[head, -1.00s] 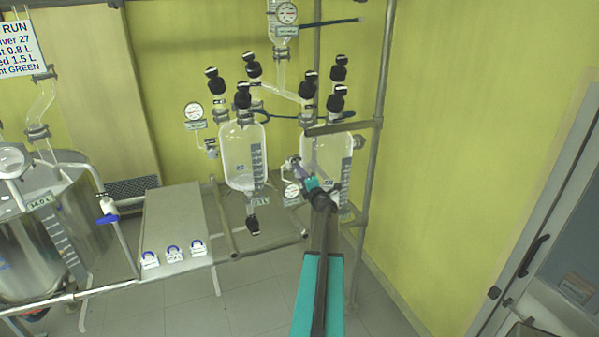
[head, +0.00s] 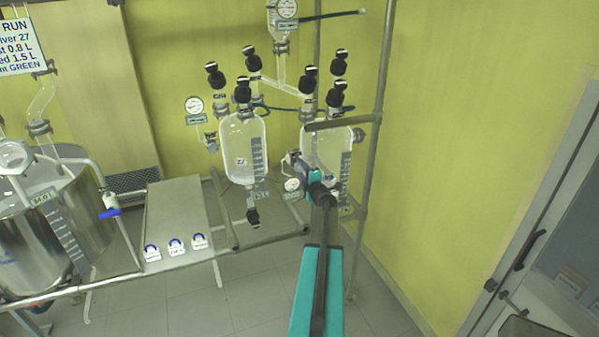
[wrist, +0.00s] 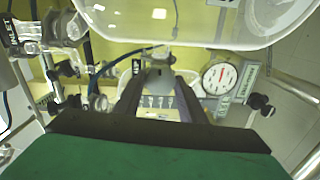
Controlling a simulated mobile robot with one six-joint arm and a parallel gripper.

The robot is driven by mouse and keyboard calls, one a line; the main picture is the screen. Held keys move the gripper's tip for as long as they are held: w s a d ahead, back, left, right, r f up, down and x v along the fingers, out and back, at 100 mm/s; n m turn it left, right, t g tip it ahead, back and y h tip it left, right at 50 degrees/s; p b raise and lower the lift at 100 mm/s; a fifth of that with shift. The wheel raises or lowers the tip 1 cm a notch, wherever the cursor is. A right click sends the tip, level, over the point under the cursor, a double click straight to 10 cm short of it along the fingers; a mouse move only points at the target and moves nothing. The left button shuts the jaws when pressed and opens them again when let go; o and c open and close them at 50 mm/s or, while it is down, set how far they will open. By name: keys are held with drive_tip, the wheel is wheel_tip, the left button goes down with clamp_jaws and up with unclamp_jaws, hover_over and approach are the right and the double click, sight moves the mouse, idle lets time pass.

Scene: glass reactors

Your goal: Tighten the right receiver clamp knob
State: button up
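The right receiver (head: 325,143) is a clear glass vessel with a graduated scale, hung on the metal frame. Its rounded glass end fills the upper part of the wrist view (wrist: 190,22). My gripper (head: 291,158) is at the vessel's left side, close to a small round gauge (head: 292,184). In the wrist view my gripper (wrist: 158,82) has its two fingers apart, pointing to a small grey part (wrist: 160,62) between and beyond the tips. I cannot tell whether this part is the clamp knob, or whether the fingers touch it. A dark knob (wrist: 262,104) shows right of the gauge.
The left receiver (head: 244,150) hangs beside it with its own gauge (head: 194,105). Pipes, hoses and black caps crowd the space above. A steel vessel (head: 75,225) and a bench (head: 175,215) stand left. The yellow wall and floor at right are clear.

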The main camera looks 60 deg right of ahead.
drive_tip(key=o, duration=0.4)
drive_tip(key=shift+w, duration=0.1)
drive_tip(key=shift+o, duration=0.2)
drive_tip(key=b+v, duration=0.5)
drive_tip(key=v, duration=0.9)
drive_tip(key=shift+r, duration=0.1)
idle(0.5)
